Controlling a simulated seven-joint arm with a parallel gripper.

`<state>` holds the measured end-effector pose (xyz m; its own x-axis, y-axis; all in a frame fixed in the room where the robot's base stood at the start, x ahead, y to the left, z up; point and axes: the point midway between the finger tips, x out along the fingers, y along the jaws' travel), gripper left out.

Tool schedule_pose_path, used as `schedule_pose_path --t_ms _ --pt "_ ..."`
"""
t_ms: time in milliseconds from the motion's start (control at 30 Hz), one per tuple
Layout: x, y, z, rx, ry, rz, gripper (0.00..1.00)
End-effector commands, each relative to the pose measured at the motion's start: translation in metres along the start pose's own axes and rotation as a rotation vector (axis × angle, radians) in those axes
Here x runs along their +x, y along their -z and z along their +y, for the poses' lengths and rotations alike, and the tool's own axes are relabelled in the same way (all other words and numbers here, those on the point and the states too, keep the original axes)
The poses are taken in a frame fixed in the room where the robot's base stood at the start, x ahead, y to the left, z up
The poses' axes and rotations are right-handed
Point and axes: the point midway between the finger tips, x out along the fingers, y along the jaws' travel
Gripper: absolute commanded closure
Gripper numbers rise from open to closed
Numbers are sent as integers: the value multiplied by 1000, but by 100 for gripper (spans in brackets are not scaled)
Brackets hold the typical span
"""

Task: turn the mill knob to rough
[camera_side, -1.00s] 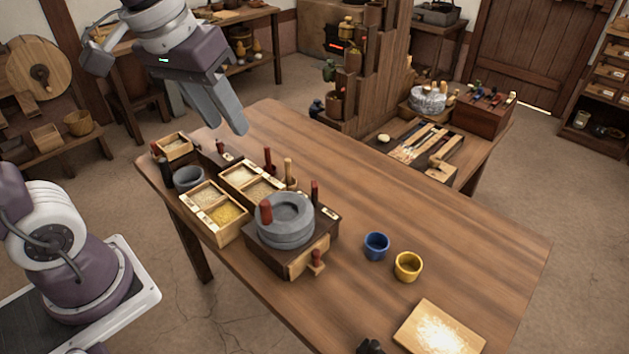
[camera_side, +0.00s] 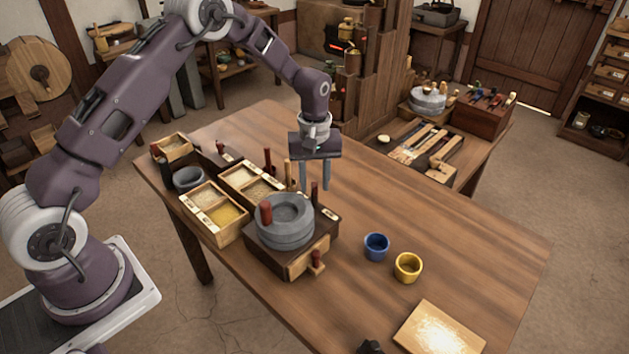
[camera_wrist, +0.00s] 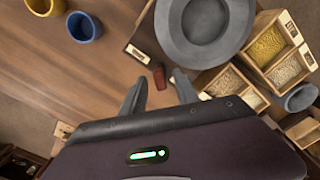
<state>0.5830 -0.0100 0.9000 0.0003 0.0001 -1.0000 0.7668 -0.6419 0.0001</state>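The mill is a round grey stone quern (camera_side: 285,222) on a dark wooden base (camera_side: 262,255). A dark red upright knob (camera_side: 314,196) stands at the base's back right corner, beside a small pale label (camera_side: 331,214) whose marks are too small to read. In the wrist view the knob (camera_wrist: 158,76) shows beside the stone (camera_wrist: 203,25), with the label (camera_wrist: 138,54) near it. My gripper (camera_side: 315,188) points down at the knob, open and empty. In the wrist view its fingertips (camera_wrist: 159,79) are on either side of the knob, with gaps; whether they reach its height is unclear.
Grain boxes (camera_side: 212,214) and upright pegs stand close left. A blue cup (camera_side: 376,246) and yellow cup (camera_side: 408,267) stand right. The table behind is clear.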

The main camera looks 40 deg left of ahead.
Motion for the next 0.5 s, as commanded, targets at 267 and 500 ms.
schedule_pose_path --t_ms 267,500 --pt "2 0 0 1 0 0 68" --pt "2 0 0 1 0 0 100"
